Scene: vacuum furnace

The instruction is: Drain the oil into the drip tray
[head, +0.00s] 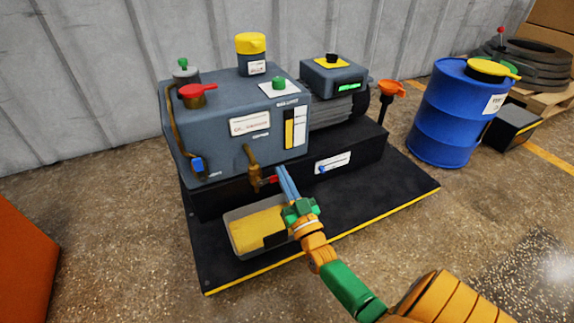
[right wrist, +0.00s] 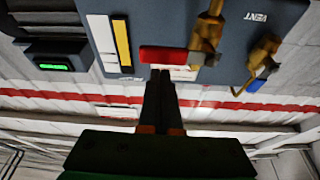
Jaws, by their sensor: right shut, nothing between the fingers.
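The brass drain valve (head: 252,165) sticks out of the front of the grey-blue pump housing (head: 215,125), with its red handle (head: 268,181) pointing right. The drip tray (head: 233,238) sits on the black base below the valve, with yellow, oil-like content inside and a dark patch at its right. My right gripper (head: 283,172) is shut and empty, its fingertips just beside the red handle. In the right wrist view the red handle (right wrist: 165,54) lies across just beyond the fingertips (right wrist: 162,72); I cannot tell whether they touch. My left gripper is not in view.
A sight glass (head: 289,130) with yellow in it is on the housing front. A red cap (head: 197,91) and a yellow-capped bottle (head: 250,55) are on top. An orange funnel (head: 392,88) and a blue drum (head: 450,110) stand right. An orange object (head: 25,255) is at left.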

